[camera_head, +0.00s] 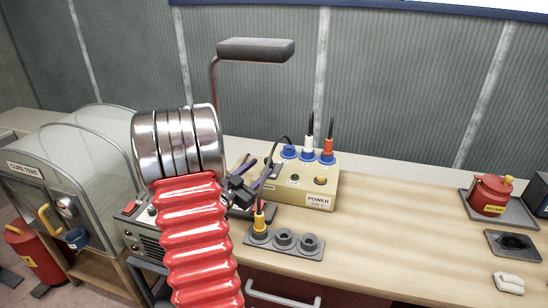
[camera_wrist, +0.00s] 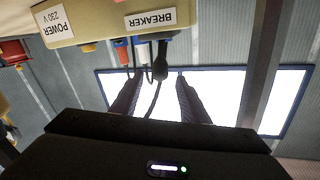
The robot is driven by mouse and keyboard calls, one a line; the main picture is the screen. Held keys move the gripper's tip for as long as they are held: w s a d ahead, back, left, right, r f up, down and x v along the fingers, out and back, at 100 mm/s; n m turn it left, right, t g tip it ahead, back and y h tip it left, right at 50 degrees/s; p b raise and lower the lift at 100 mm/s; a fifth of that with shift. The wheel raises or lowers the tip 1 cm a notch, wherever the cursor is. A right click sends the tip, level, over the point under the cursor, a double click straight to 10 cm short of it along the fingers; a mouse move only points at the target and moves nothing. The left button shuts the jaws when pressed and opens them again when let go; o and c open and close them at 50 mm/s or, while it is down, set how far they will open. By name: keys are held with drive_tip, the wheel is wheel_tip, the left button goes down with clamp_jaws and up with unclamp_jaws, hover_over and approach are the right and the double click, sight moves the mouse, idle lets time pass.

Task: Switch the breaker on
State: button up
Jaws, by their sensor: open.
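The yellow power box (camera_head: 310,192) stands on the bench against the wall, with its POWER label facing front. In the wrist view, which looks upside down, the box (camera_wrist: 95,22) fills the top, with a BREAKER label (camera_wrist: 150,18) on its edge. A dark rounded piece (camera_wrist: 160,66), perhaps the breaker's lever, shows between the fingertips; its setting I cannot tell. My gripper (camera_wrist: 157,78) is open, its two dark fingers apart. In the head view my gripper (camera_head: 246,184) is at the box's left side, partly hiding it.
Blue, white and red plugs (camera_head: 328,148) stand on the box, with a black cable looping left. A grey holder (camera_head: 284,246) with a yellow plug (camera_head: 259,222) lies in front. The cure tent (camera_head: 75,165) is at left; a solvent can (camera_head: 490,195) is at right.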

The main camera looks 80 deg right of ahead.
drive_tip(key=x, duration=1)
drive_tip(key=shift+a, duration=0.1)
drive_tip(key=shift+c, duration=0.3)
clamp_jaws()
